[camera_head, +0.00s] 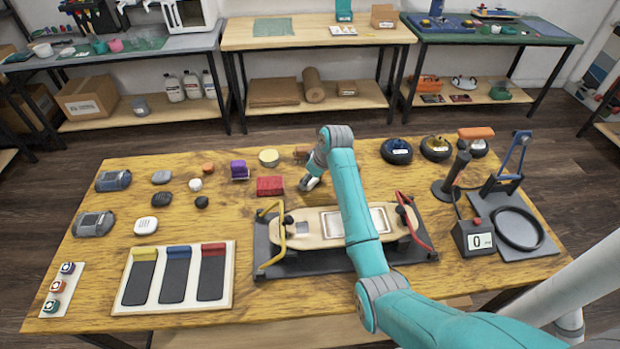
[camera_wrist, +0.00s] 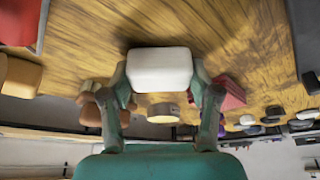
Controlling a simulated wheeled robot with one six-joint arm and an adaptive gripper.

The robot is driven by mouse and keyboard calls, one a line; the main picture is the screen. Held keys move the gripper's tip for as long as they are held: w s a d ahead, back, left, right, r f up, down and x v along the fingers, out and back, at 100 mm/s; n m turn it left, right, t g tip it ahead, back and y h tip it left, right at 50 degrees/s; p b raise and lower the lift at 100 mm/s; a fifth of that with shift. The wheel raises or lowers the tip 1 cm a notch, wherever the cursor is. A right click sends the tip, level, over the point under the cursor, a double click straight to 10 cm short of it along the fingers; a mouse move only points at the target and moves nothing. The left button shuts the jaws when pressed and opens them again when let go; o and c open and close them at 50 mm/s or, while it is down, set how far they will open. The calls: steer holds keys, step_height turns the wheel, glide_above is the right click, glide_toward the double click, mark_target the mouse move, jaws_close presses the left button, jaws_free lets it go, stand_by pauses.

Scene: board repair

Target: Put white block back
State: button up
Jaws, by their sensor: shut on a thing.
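The white block (camera_wrist: 160,69) is between the two fingers of my gripper (camera_wrist: 160,85) in the wrist view. The gripper is shut on its sides. In the head view my gripper (camera_head: 310,183) is over the table just behind the skateboard deck (camera_head: 318,224), right of the red block (camera_head: 270,186). The deck lies in a black fixture (camera_head: 264,255) with a yellow clamp (camera_head: 270,235) and a red clamp (camera_head: 413,220). Whether the block touches the table is unclear.
A purple block (camera_head: 240,172), a cream round block (camera_head: 268,157) and a brown block (camera_head: 302,152) stand left of and behind the gripper. Several black round items (camera_head: 396,151) and an upright tool stand (camera_head: 452,180) are to the right. A tray of pads (camera_head: 175,275) is front left.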

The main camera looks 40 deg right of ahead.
steer(key=o, duration=1.1)
steer(key=shift+f, duration=0.1)
steer(key=v, duration=1.2)
steer(key=shift+w, duration=0.1)
